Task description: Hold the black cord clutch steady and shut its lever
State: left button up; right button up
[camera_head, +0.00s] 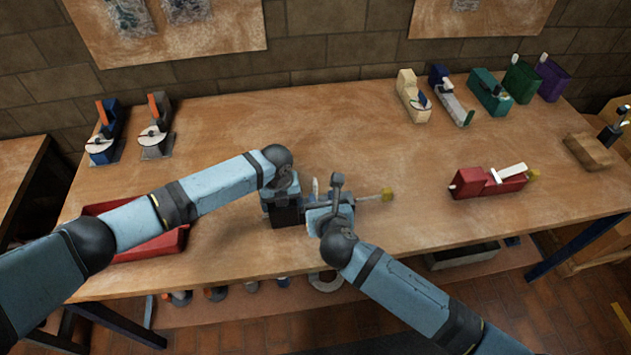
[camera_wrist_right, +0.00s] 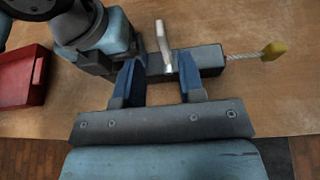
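The black cord clutch (camera_wrist_right: 208,60) lies across the right wrist view, its right part bare. Its pale lever (camera_wrist_right: 163,45) stands up from the body and also shows in the head view (camera_head: 315,188). A light cord (camera_wrist_right: 242,56) runs from its right end to a yellow tip (camera_wrist_right: 272,50). My left gripper (camera_wrist_right: 98,62) is at the clutch's left end; its fingertips are hidden, so its grip is unclear. My right gripper (camera_wrist_right: 160,82) is open on the near side, its blue fingers apart with the lever beyond the gap. The arms hide much of the clutch in the head view.
A red tray (camera_head: 165,246) is at the left front, under my left arm. A red clutch (camera_head: 488,183) lies at right. Several other clutches (camera_head: 490,92) stand along the back right; two devices (camera_head: 155,130) stand back left. The table (camera_head: 290,120) is clear at the middle back.

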aim_at(317, 185)
jog(key=x, duration=0.9)
jog(key=shift+s, duration=0.1)
grip_shut()
